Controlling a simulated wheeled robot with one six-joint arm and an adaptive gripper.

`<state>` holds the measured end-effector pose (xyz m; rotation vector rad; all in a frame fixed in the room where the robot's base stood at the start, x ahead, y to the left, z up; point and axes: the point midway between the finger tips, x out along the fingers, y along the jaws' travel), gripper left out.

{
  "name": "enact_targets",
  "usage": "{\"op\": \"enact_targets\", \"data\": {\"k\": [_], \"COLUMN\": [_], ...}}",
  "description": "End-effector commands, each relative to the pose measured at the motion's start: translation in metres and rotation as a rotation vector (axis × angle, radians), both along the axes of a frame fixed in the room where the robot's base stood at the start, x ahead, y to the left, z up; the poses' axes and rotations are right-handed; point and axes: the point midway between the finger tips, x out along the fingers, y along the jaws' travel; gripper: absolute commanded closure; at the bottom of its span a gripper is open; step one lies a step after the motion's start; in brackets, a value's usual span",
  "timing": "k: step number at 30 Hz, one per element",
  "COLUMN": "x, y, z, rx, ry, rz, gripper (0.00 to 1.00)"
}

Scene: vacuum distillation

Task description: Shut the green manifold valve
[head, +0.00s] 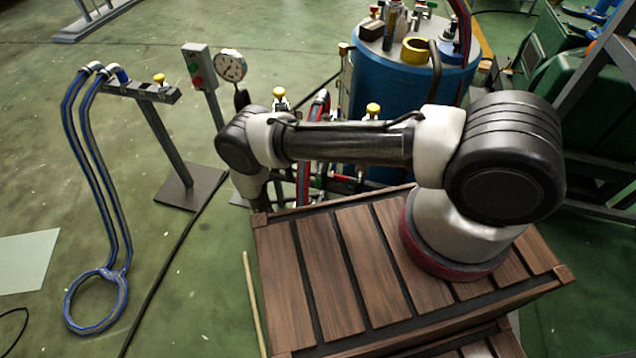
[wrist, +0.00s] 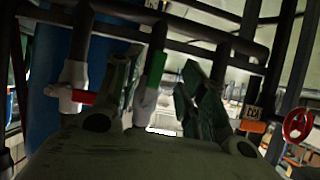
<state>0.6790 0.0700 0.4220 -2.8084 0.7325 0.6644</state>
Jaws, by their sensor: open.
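In the wrist view the green manifold valve (wrist: 155,70) has a green lever standing upright, in line with its dark vertical pipe, above a pale valve body (wrist: 145,106). My gripper (wrist: 165,68) is open, with one finger on each side of the green valve. The left finger is close to the valve; I cannot tell whether it touches. In the head view my arm hides the gripper and the green valve.
In the wrist view a red-handled valve (wrist: 84,97) is to the left, an orange-handled valve (wrist: 252,127) to the right, and a red handwheel (wrist: 297,125) farther right. Dark pipes cross above. In the head view a blue tank (head: 388,90) and a gauge (head: 231,66) stand nearby.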

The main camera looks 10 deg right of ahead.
Motion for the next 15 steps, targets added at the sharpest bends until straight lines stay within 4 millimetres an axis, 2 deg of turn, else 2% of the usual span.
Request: {"op": "enact_targets", "data": {"k": [2, 5, 15], "x": [0.004, 0.011, 0.054], "y": [-0.004, -0.007, -0.032], "z": [0.012, 0.017, -0.004], "rx": [-0.023, -0.031, -0.028], "ry": [-0.053, -0.083, -0.082], "rz": [-0.011, -0.009, -0.011], "gripper": [0.59, 0.59, 0.59]}}
